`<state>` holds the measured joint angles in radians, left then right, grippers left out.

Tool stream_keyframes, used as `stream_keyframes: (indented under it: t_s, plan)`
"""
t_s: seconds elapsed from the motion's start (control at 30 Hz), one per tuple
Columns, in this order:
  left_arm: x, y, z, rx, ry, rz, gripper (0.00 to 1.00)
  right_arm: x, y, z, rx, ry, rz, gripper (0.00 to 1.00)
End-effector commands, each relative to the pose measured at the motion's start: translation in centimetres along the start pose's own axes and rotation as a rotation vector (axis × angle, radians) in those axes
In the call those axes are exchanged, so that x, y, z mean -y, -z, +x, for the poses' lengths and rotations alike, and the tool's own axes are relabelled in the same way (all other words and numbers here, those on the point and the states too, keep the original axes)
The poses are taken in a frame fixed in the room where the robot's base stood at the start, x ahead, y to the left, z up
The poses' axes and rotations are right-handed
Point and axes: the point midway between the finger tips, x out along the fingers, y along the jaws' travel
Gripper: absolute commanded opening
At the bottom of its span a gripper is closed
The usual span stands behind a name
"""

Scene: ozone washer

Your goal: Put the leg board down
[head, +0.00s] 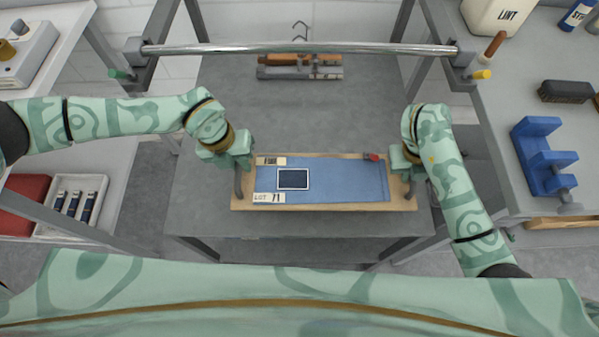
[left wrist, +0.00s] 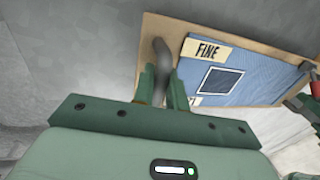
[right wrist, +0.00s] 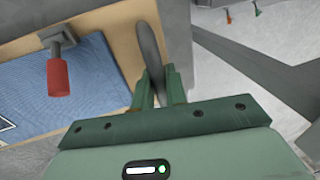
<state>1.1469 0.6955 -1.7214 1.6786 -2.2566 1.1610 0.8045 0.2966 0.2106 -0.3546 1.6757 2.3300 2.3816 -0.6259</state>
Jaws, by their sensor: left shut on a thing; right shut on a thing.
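The leg board (head: 330,207) is a pale wooden board with blue denim, a dark framed square patch and labels reading "FINE" and "LOT 71". It appears over the front of the grey table (head: 215,115); I cannot tell whether it touches. My left gripper (head: 239,166) is shut on the grey handle at the board's left end, as the left wrist view (left wrist: 160,82) also shows. My right gripper (head: 407,164) is shut on the right-end handle, seen in the right wrist view (right wrist: 156,82). A red-handled clamp (right wrist: 58,76) sits on the board near its right end.
A metal rail (head: 300,48) crosses above the table. The table's middle is clear. A blue fixture (head: 541,160) and dark brush (head: 565,91) are on the right counter; a tray (head: 75,205) is at left.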

Motion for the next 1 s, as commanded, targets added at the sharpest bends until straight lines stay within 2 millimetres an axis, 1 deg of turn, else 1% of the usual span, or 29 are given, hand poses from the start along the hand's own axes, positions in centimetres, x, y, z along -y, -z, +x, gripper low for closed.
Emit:
stream_keyframes:
  t_s: [0.27,0.97,1.0]
  plan:
    - [-0.2,-0.1,0.5,0.0,-0.002,-0.002,0.0,0.0,-0.1,0.5,0.001,0.002,0.002,0.0]
    - [-0.9,-0.1,4.2,0.0,-0.002,-0.003,0.0,-0.7,-0.1,4.2,0.0,0.002,0.002,0.0]
    - [-1.0,-0.1,4.4,0.0,-0.002,-0.003,0.17,-0.7,-0.1,4.4,0.0,0.003,0.001,0.17]
